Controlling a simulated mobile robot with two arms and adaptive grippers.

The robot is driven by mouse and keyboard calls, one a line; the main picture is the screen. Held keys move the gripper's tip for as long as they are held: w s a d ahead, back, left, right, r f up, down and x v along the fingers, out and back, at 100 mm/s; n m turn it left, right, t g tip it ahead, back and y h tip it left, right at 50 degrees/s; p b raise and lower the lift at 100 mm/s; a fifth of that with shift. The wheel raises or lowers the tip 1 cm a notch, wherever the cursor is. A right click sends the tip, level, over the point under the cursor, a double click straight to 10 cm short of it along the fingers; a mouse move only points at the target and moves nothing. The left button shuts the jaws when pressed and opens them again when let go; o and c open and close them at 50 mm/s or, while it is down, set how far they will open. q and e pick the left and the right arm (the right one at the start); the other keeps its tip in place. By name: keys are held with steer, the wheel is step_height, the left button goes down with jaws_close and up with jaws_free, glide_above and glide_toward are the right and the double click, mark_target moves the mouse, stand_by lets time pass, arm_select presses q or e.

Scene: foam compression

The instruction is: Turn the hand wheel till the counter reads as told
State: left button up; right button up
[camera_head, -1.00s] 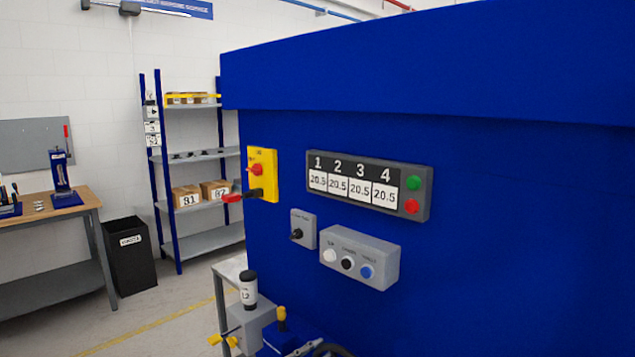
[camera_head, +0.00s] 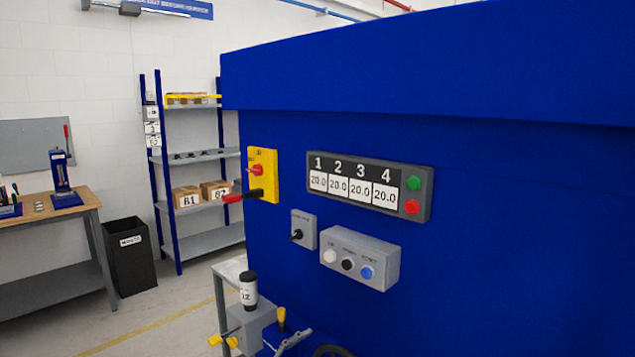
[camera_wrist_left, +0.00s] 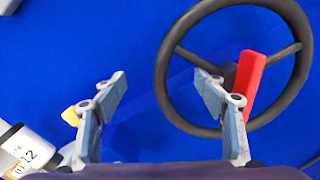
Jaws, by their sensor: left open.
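The counter (camera_head: 367,187) on the blue machine front has windows 1 to 3 and one more, each reading 20.0 in the head view. The black hand wheel (camera_head: 333,350) shows only as a rim at the bottom edge there. In the left wrist view the wheel (camera_wrist_left: 188,57) fills the upper right, with a red handle (camera_wrist_left: 249,84) near its hub. My left gripper (camera_wrist_left: 160,85) is open, with blue wall between its fingers. Its right finger overlaps the lower left of the wheel in the picture; whether it touches cannot be told. My right gripper is not in view.
A yellow switch plate (camera_head: 262,175), a small switch box (camera_head: 303,229) and a three-button box (camera_head: 359,256) stick out of the machine front.

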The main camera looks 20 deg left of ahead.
arm_select(q)
steer(key=shift+s+f, duration=0.1)
stand_by(0.3)
steer(key=v, duration=0.6)
steer(key=shift+p, duration=0.3)
stand_by(0.4)
